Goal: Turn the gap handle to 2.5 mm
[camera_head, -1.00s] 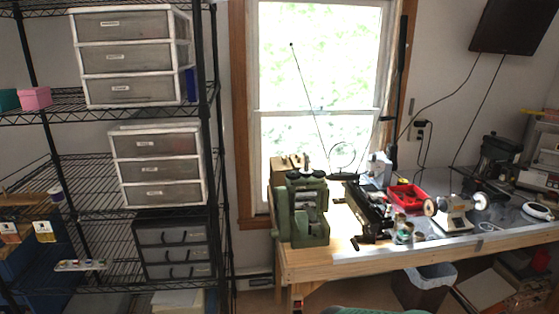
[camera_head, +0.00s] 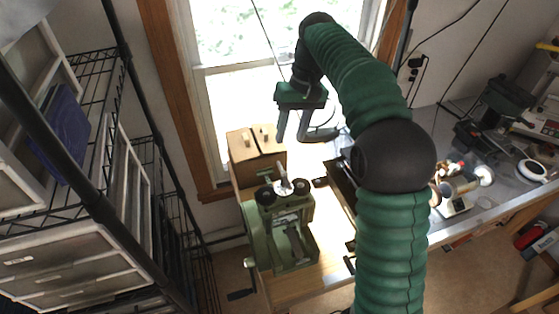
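The green rolling mill (camera_head: 281,228) stands upright at the left end of the workbench. On its top are two dark round knobs and a silver disc with a short pale lever, which looks like the gap handle (camera_head: 283,187). Any gap marking is too small to read. My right gripper (camera_head: 292,138) hangs above and behind the mill, in front of the window, with its fingers pointing down. Its two fingers are apart with nothing between them, and it is not touching the mill. My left gripper is not in view.
Wooden boxes (camera_head: 256,150) stand right behind the mill. A crank (camera_head: 240,295) sticks out low at its front left. Wire shelving (camera_head: 147,180) with drawers fills the left side. Bench tools lie to the right, partly hidden by my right arm.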

